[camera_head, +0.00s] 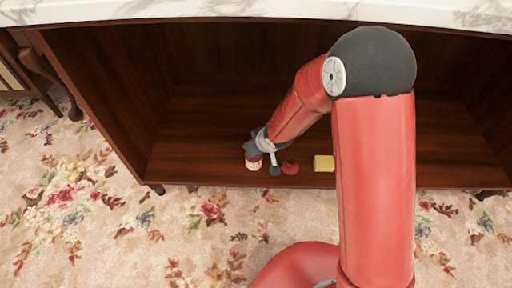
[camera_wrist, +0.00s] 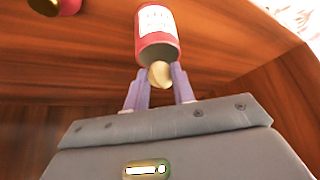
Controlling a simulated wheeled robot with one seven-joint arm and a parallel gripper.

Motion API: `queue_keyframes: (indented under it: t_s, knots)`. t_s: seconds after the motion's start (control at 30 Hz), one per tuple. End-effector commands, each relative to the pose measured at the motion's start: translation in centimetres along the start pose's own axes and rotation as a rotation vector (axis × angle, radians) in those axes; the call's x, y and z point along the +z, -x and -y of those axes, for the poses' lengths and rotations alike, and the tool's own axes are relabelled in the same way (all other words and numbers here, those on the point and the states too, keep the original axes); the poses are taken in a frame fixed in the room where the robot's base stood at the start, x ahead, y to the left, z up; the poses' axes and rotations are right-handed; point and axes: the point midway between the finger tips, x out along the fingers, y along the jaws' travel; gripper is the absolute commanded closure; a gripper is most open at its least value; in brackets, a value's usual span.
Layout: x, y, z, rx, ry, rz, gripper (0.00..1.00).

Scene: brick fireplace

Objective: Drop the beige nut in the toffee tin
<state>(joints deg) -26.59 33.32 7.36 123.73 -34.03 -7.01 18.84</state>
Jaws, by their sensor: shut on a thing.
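My gripper (camera_wrist: 160,80) is shut on the beige nut (camera_wrist: 159,74), which sits between its two fingertips in the wrist view. A red tin with a white label (camera_wrist: 156,22) is just beyond the fingertips, its open grey mouth facing the gripper. The nut overlaps the near rim of the mouth in the picture; I cannot tell whether it is inside it or above it. In the head view the red and white tin (camera_head: 254,165) stands on the cabinet floor, partly under my gripper. The nut cannot be made out there.
A red round object (camera_head: 290,167) stands right of the tin, and a yellow block (camera_head: 323,163) lies further right. The wooden cabinet floor (camera_head: 210,150) is bare to the left. A marble top (camera_head: 200,10) overhangs the cabinet, and side walls bound it.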

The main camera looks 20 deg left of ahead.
Motion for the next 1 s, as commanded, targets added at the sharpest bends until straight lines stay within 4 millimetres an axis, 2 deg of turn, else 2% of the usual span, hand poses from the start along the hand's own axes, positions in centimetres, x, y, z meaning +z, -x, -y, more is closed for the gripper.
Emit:
queue_keyframes:
  t_s: [0.13,0.17,0.33,1.0]
  knots:
    - [0.0,0.01,0.02,0.0,0.0,0.0,0.96]
    - [0.0,0.01,0.02,0.0,0.0,0.0,0.71]
    - [-0.01,0.01,0.03,0.0,0.0,0.0,0.5]
    - [-0.04,0.05,0.03,0.0,0.0,0.0,0.5]
